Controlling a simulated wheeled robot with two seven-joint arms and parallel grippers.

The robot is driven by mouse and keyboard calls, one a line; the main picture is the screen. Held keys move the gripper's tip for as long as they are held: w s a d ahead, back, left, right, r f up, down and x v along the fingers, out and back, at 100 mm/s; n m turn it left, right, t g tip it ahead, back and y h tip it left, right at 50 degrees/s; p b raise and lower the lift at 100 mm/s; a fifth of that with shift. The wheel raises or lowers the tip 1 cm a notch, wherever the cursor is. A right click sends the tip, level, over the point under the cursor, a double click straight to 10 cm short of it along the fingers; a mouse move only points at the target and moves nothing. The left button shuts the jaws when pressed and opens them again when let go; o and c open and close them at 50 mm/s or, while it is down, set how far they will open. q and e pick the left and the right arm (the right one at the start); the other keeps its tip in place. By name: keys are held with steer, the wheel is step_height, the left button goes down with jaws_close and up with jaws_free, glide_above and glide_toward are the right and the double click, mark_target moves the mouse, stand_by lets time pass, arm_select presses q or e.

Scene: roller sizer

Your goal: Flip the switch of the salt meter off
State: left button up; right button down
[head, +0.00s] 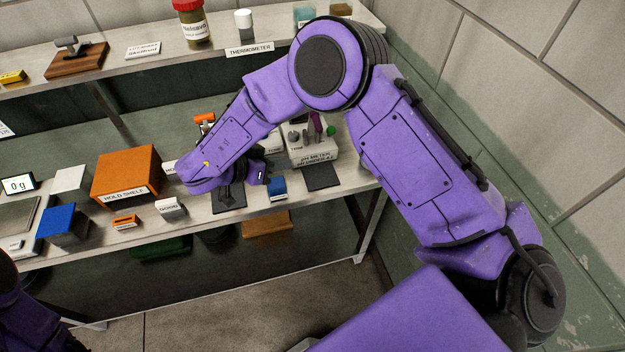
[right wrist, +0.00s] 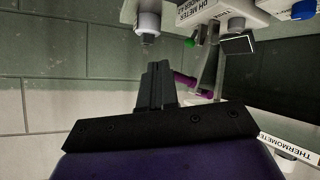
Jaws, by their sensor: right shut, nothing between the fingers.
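My right gripper (head: 230,198) is shut and empty, low over a dark mat (head: 222,206) on the middle shelf, left of the pH meter (head: 314,157). The right wrist view shows its black fingers (right wrist: 155,84) together. A pale cylindrical part (right wrist: 148,20) with a narrow tip is just beyond the fingertips; I cannot tell whether they touch. The pH meter's lettering (right wrist: 192,12) shows upside down there. I can read no label naming the salt meter, and its switch is not clear; my forearm hides part of the shelf. Only my left arm shows, at the lower left.
An orange box (head: 125,172), a blue box (head: 62,224) and a blue block (head: 277,187) are on the shelf. A second dark mat (head: 322,176) lies at its right. The upper shelf bears a jar (head: 194,25) and a thermometer label (head: 249,50). A wall (head: 540,110) bounds the right.

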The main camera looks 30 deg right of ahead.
steer(key=d+f+n+t, duration=0.1)
steer(key=d+f, duration=0.1)
steer(key=f, duration=0.1)
steer(key=s+d+f+n+t, duration=0.1)
steer(key=d+f+t, duration=0.1)
steer(key=d+f+n+t, duration=0.1)
steer(key=d+f+t, duration=0.1)
steer(key=d+f, duration=0.1)
steer(key=shift+s+f, duration=0.3)
steer(key=shift+s, duration=0.1)
steer(key=shift+s+d+f, duration=0.25)
steer(key=shift+s+f, duration=0.05)
steer(key=shift+f, duration=0.3)
